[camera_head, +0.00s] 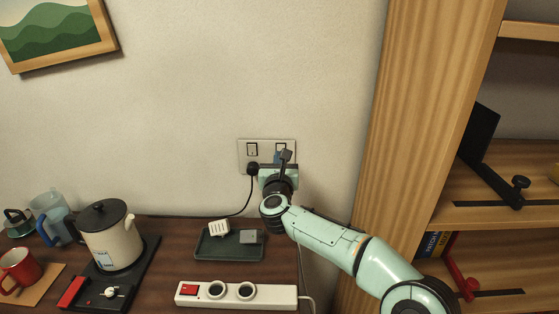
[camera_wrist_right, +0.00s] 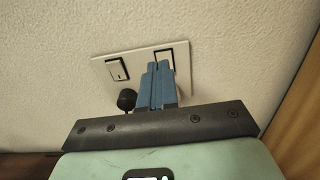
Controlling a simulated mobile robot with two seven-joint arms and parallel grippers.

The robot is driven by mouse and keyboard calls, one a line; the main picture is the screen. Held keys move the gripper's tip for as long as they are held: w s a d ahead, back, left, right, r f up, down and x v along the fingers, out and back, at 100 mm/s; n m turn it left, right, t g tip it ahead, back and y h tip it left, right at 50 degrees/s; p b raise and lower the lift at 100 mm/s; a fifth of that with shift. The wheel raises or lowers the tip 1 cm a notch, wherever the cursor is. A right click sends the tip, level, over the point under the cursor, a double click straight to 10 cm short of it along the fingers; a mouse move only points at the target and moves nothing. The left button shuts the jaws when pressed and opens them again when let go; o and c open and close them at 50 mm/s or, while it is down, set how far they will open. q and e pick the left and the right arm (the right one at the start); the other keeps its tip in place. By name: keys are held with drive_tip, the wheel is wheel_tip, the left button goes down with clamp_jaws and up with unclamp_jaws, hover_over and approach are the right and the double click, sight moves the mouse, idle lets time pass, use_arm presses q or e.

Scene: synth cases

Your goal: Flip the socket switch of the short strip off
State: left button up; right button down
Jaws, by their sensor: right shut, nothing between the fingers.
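The white short strip (camera_head: 262,301) with a red switch (camera_head: 188,290) and two round sockets lies at the front of the table. Its pale lead rises on the right and passes behind my right arm; its far end is hidden. The double wall socket plate (camera_head: 243,147) has a left switch (camera_head: 252,149), also in the wrist view (camera_wrist_right: 116,70), and a right switch (camera_head: 280,147). A black plug (camera_head: 253,168) sits below the left switch. My right gripper (camera_wrist_right: 157,66) is shut and empty at the right switch, partly covering it; contact is unclear. My left gripper is out of view.
A dark tray (camera_head: 230,255) with small blocks stands behind the strip. A kettle (camera_head: 108,238), a red mug (camera_head: 19,270) and a jug (camera_head: 52,216) stand at left. A wooden shelf (camera_head: 425,100) rises close on the right of my arm.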

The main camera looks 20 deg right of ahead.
drive_tip(key=b+v, duration=0.1)
drive_tip(key=v, duration=0.6)
drive_tip(key=shift+s+r+b, duration=0.2)
drive_tip(key=shift+r+b, duration=0.15)
